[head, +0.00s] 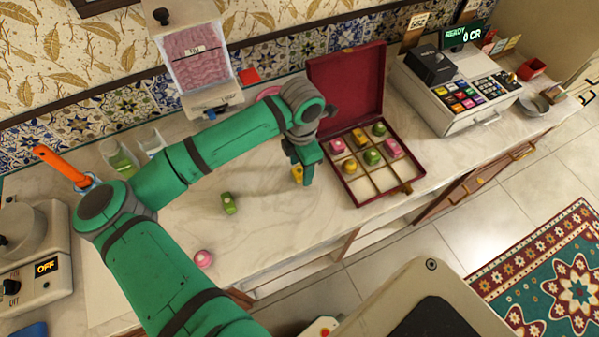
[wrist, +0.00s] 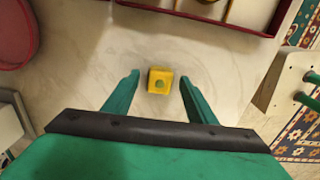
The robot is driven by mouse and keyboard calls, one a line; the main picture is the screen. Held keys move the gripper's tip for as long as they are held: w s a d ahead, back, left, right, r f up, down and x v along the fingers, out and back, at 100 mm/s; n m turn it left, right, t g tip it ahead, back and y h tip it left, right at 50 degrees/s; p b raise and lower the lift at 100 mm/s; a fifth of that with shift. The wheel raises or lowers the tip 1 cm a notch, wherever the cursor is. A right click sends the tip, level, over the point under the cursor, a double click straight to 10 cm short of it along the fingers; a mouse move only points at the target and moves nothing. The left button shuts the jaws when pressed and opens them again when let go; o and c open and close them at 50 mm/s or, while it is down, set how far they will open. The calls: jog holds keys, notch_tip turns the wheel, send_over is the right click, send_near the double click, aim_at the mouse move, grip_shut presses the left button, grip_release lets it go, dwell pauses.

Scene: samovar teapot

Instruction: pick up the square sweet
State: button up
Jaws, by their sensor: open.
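In the head view, my gripper (head: 306,180) is low over the counter, left of the red box, and partly hides the yellow sweet (head: 296,172). A green sweet (head: 229,204) and a round pink sweet (head: 204,259) lie on the counter further left.
The open red box (head: 372,196) has dividers and several sweets in its compartments; some front compartments are empty. Its near wall (wrist: 200,15) crosses the top of the wrist view. A cash register (head: 455,100) stands to the right. A glass-fronted dispenser (head: 197,65) stands behind.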

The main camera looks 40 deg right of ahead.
jog(key=c, duration=1.1)
jog(key=shift+c, duration=0.2)
jog(key=shift+r, duration=0.2)
